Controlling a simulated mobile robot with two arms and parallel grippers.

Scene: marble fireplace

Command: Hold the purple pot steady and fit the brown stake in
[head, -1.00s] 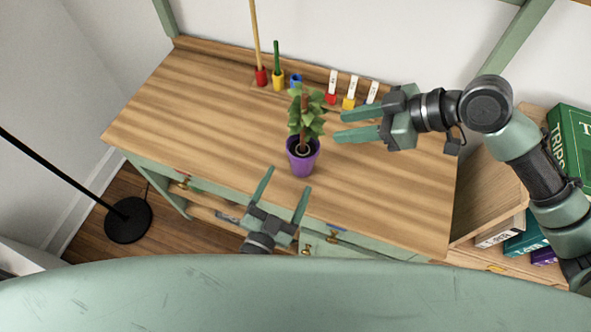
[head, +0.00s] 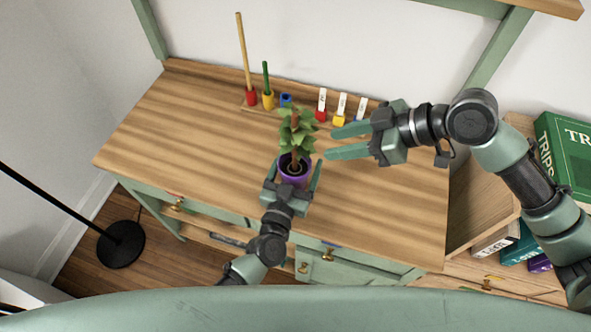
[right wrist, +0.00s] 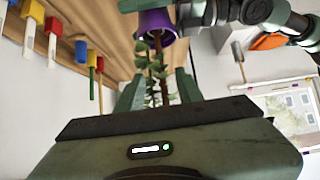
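The purple pot (head: 293,180) stands upright on the wooden desktop and holds a leafy green plant (head: 297,132) with a brown stem. In the right wrist view the pot (right wrist: 157,22) appears upside down at the top. My left gripper (head: 294,168) is open, its fingers on either side of the pot; contact is unclear. The light brown stake (head: 243,52) stands upright in a red holder (head: 251,97) at the desk's back. My right gripper (head: 338,142) is open and empty, just right of the plant, fingers pointing left. Its fingers (right wrist: 158,90) show in its wrist view.
A green stake (head: 266,77) stands in a yellow holder (head: 268,101), beside a blue holder (head: 286,100). White tags (head: 342,103) on coloured bases stand right of these. Books (head: 566,150) lie right of the desk. The desktop's left part is clear.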

